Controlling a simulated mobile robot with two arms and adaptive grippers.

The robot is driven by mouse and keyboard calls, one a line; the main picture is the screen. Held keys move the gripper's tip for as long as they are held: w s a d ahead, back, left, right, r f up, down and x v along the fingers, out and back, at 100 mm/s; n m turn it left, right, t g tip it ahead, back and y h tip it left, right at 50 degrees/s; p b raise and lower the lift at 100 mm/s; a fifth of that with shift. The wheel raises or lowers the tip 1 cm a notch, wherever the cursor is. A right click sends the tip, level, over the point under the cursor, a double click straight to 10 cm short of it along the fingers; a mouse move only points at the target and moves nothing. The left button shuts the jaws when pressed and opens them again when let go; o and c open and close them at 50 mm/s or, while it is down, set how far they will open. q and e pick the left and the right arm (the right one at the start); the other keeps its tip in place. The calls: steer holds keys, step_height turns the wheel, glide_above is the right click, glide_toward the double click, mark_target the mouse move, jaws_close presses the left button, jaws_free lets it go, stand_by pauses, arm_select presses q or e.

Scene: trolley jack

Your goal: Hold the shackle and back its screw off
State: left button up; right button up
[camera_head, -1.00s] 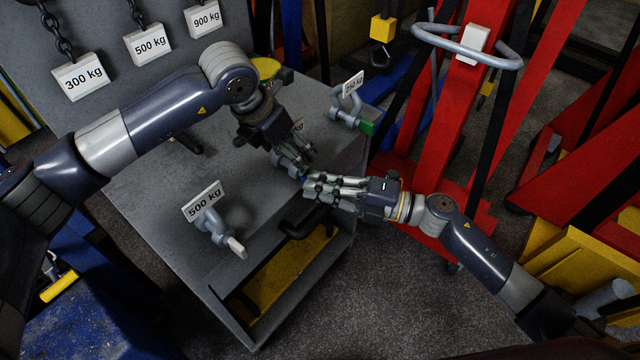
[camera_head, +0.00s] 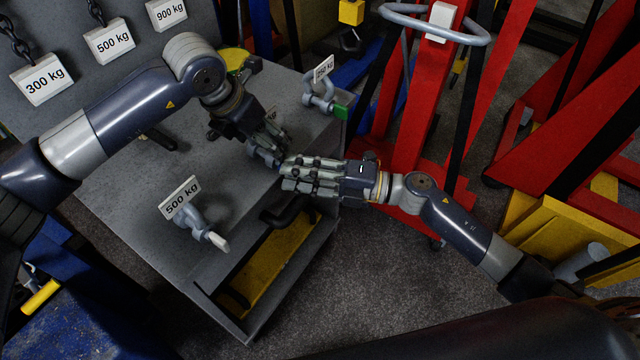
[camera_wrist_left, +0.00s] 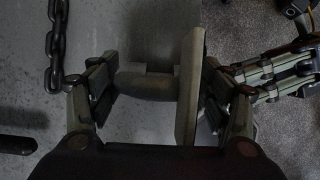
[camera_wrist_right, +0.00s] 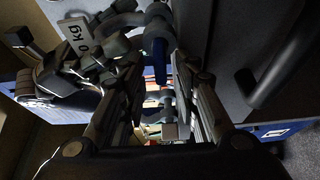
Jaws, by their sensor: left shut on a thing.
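My left gripper (camera_head: 266,146) is shut on a grey shackle (camera_wrist_left: 145,85) above the grey cabinet top. The shackle's flat plate (camera_wrist_left: 188,85) stands edge-on between the fingers in the left wrist view. My right gripper (camera_head: 288,173) comes from the right, its fingertips close against the left fingertips. In the right wrist view its fingers (camera_wrist_right: 163,65) are apart, with a dark blue rounded part (camera_wrist_right: 157,32) beyond the gap. A tag ending in "0 kg" (camera_wrist_right: 80,33) shows there too. The screw is mostly hidden by the fingers; whether they touch it I cannot tell.
A shackle tagged 500 kg (camera_head: 205,231) with a pale screw end lies on the cabinet top (camera_head: 125,190). Another tagged shackle with a green end (camera_head: 325,101) lies at the back right corner. A red jack (camera_head: 417,110) stands to the right. A black handle (camera_head: 285,212) juts from the cabinet front.

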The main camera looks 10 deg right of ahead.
arm_select(q)
steer(key=shift+s+f, duration=0.25)
steer(key=shift+f, duration=0.2)
steer(key=shift+a, duration=0.1)
arm_select(e)
steer(key=s+d+f+m+t+h, duration=0.15)
steer(key=s+d+m+t, duration=0.3)
steer(key=m, duration=0.65)
steer(key=s+d+f+m+t+y, duration=0.1)
steer(key=s+d+f+m+t, duration=0.3)
steer(key=m, duration=0.7)
steer(key=d+f+m+h, duration=0.2)
steer(key=f+h, duration=0.2)
steer(key=f, duration=0.4)
steer(key=d+f+m+h, duration=0.2)
steer(key=f+h, duration=0.1)
steer(key=f, duration=0.5)
steer(key=w+d+f+m+h, duration=0.1)
steer(key=f+h, duration=0.3)
steer(key=f, duration=0.4)
steer(key=shift+d+m+g+h, duration=0.35)
steer(key=shift+d+m+g, duration=0.1)
steer(key=shift+d+m, duration=0.4)
